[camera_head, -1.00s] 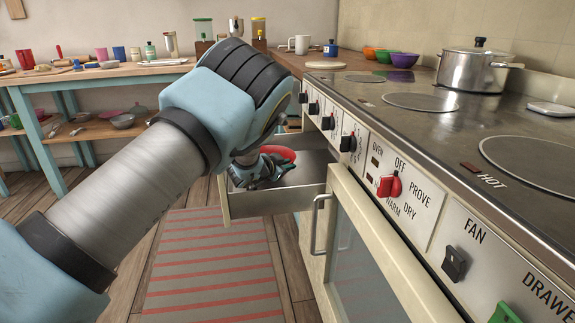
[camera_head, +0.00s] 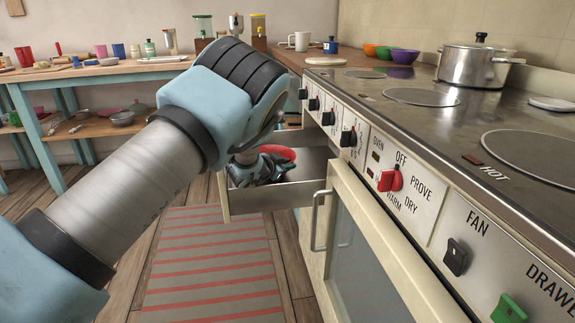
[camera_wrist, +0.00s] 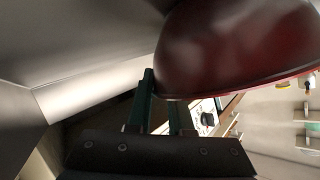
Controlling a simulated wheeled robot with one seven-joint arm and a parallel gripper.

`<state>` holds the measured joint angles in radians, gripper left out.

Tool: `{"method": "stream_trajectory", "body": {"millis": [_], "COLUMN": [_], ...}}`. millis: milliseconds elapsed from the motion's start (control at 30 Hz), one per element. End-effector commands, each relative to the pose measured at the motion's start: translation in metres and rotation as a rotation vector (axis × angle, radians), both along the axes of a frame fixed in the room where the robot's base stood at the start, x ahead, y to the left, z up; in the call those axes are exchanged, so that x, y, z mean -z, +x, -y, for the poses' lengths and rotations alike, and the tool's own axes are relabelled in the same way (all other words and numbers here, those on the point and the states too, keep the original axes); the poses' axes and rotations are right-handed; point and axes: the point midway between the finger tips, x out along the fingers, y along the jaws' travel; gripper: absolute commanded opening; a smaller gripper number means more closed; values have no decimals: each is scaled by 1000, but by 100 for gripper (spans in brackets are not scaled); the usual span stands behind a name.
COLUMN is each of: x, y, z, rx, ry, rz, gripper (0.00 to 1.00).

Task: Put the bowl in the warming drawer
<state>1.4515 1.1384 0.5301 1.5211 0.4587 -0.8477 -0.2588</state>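A red bowl (camera_head: 284,153) is inside the pulled-out drawer (camera_head: 262,200) below the stove's left end, in the head view. In the wrist view the bowl (camera_wrist: 235,45) fills the upper right, its rounded outer side showing. My gripper (camera_head: 262,170) is low in the drawer, right at the bowl's near left side. In the wrist view my gripper's two fingers (camera_wrist: 162,100) stand apart beside the rim. The right fingertip is hidden behind the bowl; the left finger appears just clear of it. Whether the bowl rests on the drawer floor is hidden.
The oven door with its handle (camera_head: 318,222) stands close right of the drawer. The control panel has a red knob (camera_head: 390,179) and a green switch (camera_head: 508,309). A striped mat (camera_head: 213,260) covers the floor.

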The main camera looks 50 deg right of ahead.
Motion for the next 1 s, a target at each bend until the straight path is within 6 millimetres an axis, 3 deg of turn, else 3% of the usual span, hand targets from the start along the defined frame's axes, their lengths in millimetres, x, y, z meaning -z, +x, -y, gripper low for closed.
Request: {"method": "stream_trajectory", "body": {"millis": [33,267,567,667,1000], "x": [-1,0,-1,-11,-74], "y": [0,0,0,0,0], "z": [0,0,-1,0,0], "rx": [0,0,-2,-2,-1], "ry": [-1,0,2,0,-4], "rz": [0,0,-2,-2,-1], "gripper": [26,51,53,53,53]}}
